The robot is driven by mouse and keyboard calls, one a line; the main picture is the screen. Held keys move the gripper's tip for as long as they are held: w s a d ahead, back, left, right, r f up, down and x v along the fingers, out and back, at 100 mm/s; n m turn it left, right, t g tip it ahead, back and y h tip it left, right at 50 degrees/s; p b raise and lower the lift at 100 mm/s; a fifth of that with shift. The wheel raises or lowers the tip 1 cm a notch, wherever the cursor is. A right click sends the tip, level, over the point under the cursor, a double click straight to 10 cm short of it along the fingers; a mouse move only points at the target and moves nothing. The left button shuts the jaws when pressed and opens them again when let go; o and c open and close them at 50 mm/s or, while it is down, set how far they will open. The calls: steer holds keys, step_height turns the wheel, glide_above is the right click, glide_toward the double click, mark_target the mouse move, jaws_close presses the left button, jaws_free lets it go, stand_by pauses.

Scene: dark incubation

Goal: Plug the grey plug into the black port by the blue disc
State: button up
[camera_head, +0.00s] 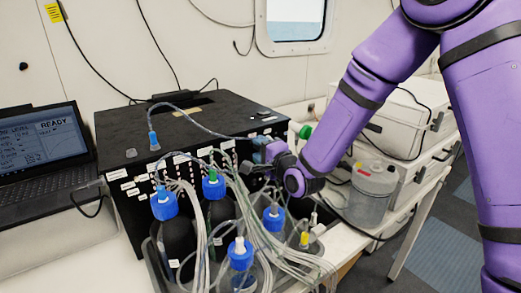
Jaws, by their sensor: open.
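My gripper (254,168) is open at the end of my purple arm, close to the right part of the black box's front face. Tubes partly cover its fingers, and I cannot make out anything between them. The black box (200,120) has a row of white labels and small ports along its front. A small grey connector (93,184) on a dark cable shows at the box's left side, near the laptop; I cannot tell whether it is the grey plug. The black port and the blue disc cannot be made out at this size.
Several blue-capped bottles (164,204) with bundled clear tubes crowd the space before the box. A blue-tipped line (153,140) stands on its top. A laptop (43,148) sits at left. A clear jug (373,190) and white cases (400,120) stand at right.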

steer(key=v, duration=1)
steer(key=shift+s+d, duration=0.25)
steer(key=shift+s, duration=0.1)
steer(key=s+d+r+n+g+h, duration=0.45)
steer(key=d+r+n+h, duration=0.45)
steer(key=d, duration=0.5)
steer(key=s+d+r+g, duration=0.1)
steer(key=s+d+r, duration=0.1)
steer(key=s, duration=0.5)
steer(key=s+d+r+n+g, duration=0.1)
steer(key=s+d+r+g, duration=0.1)
steer(key=s+d, duration=0.2)
steer(key=s+d+r+n+g+h, duration=0.1)
steer(key=s+d+r+g, duration=0.1)
steer(key=s, duration=0.8)
steer(key=shift+s+d+r, duration=0.4)
steer(key=shift+d+r, duration=0.05)
steer(key=shift+d, duration=0.4)
